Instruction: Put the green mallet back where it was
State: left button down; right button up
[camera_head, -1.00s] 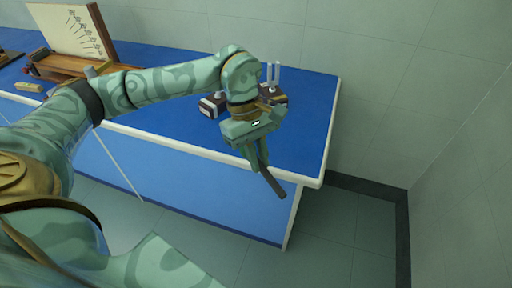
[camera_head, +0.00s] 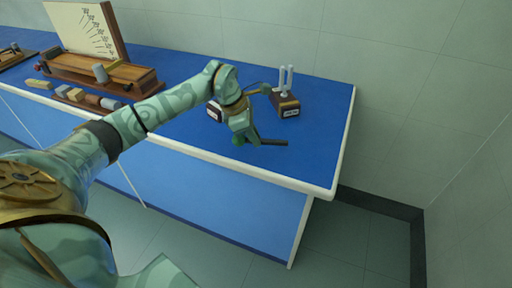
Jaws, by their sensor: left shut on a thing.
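My left gripper (camera_head: 243,136) is over the blue bench top, near its front edge. It is shut on the mallet, whose dark handle (camera_head: 273,142) sticks out to the right, roughly level. A small dark green part shows at the fingers; the mallet's head is mostly hidden by the gripper. Just behind the gripper stands a tuning fork (camera_head: 286,82) upright on a wooden box (camera_head: 288,105) with a white label. A second labelled box (camera_head: 214,111) is partly hidden behind my left wrist. My right gripper is out of view.
The blue bench (camera_head: 320,150) has a white edge and ends at the right. At the left are a wooden rack (camera_head: 90,74) with a chart board (camera_head: 82,30) and a row of small blocks (camera_head: 88,98). Bench top right of the fork box is clear.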

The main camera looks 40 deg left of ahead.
aim_at(260, 153)
pick_arm(q)
jog(key=shift+w+a+f+b, duration=0.15)
jog(key=shift+w+a+f, duration=0.15)
jog(key=shift+f, duration=0.25)
jog(key=shift+w+a+f+b, duration=0.15)
jog(key=shift+w+f, duration=0.25)
jog(key=shift+f, duration=0.1)
notch_tip(260, 153, down, 3)
jog(key=shift+f+b, duration=0.1)
jog(key=shift+b, duration=0.3)
jog(key=c, duration=1.4)
grip_release()
jog(key=shift+c, duration=0.2)
